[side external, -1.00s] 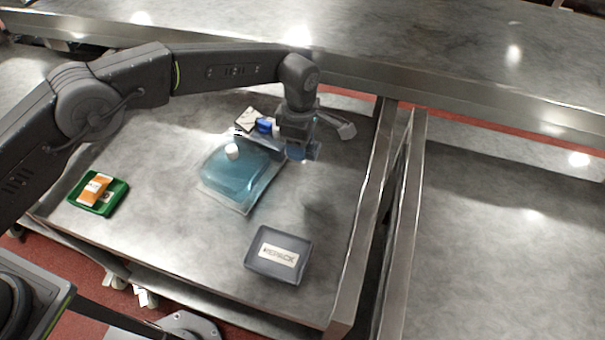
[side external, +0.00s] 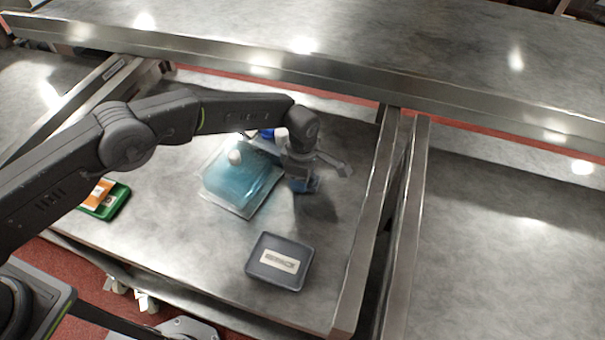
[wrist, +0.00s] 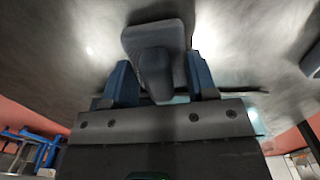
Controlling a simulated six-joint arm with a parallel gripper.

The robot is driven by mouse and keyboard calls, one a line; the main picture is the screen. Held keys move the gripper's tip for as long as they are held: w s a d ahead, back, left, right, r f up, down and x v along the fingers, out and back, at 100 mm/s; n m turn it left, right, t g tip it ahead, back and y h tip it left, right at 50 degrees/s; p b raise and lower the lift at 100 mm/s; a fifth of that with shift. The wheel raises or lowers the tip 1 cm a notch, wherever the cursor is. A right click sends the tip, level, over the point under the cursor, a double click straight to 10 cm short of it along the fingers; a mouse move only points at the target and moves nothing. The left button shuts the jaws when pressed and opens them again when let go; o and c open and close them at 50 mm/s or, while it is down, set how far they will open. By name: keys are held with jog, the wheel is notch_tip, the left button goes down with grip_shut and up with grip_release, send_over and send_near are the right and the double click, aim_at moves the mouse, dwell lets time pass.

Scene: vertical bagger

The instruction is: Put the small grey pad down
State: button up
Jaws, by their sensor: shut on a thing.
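The small grey pad (wrist: 152,38) shows in the wrist view, with a raised grip part between the blue fingers of my gripper (wrist: 161,78). My gripper is shut on this grip part. In the side view my gripper (side external: 304,184) hangs low over the bare table, just right of the teal bag. The pad itself is hard to make out there, and I cannot tell whether it touches the table.
A clear teal bag (side external: 240,185) lies on the metal table (side external: 180,225) with a white knob (side external: 235,157) on it. A labelled dark grey tray (side external: 263,274) stands in front. A green tray (side external: 116,203) with an orange packet (side external: 99,193) is at left, partly behind my arm.

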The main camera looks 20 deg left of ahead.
jog(key=shift+f, duration=0.15)
jog(key=o, duration=0.8)
jog(key=shift+o, duration=0.2)
jog(key=a+r+m+t, duration=0.15)
jog(key=a+r, duration=0.25)
jog(key=r, duration=0.8)
jog(key=a+r+m+g, duration=0.1)
jog(key=a+r+m, duration=0.15)
jog(key=r, duration=0.95)
jog(key=s+a+r+m+t, duration=0.2)
jog(key=s+a+r+m, duration=0.2)
jog(key=s+a+r, duration=0.6)
jog(key=s+a+m+t, duration=0.1)
jog(key=s+a+m, duration=0.4)
jog(key=s, duration=0.5)
jog(key=s+a+m+t, duration=0.2)
jog(key=s+a+m, duration=0.3)
jog(key=s, duration=0.5)
jog(key=a, duration=0.2)
jog(key=shift+s+a+r, duration=0.2)
jog(key=shift+s+a, duration=0.1)
